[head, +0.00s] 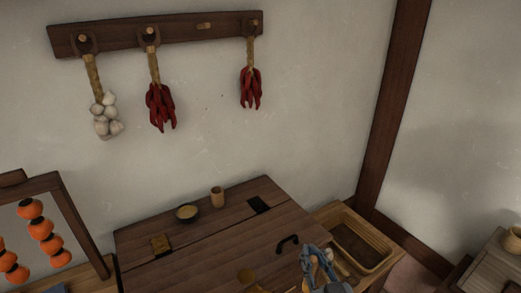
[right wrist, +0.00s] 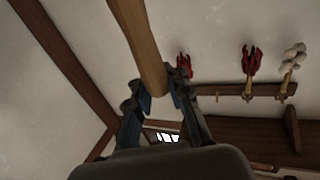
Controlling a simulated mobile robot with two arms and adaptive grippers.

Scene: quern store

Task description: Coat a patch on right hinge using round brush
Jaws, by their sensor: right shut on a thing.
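The right hinge (head: 259,204) is a dark flat plate at the back right of the wooden chest top (head: 215,250). My right gripper (head: 318,266) is over the front right of the chest, apart from the hinge. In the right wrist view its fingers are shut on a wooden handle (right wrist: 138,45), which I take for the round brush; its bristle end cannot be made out. A small dark bowl (head: 187,212) with tan contents stands on the chest behind the left hinge (head: 160,245), whose surface looks yellowish brown. My left gripper is not in view.
A wooden cup (head: 217,197) stands beside the bowl. A yellowish-brown object (head: 248,277) is at the front. A wooden box (head: 362,247) stands to the right, and a rack of orange fruit (head: 40,228) to the left.

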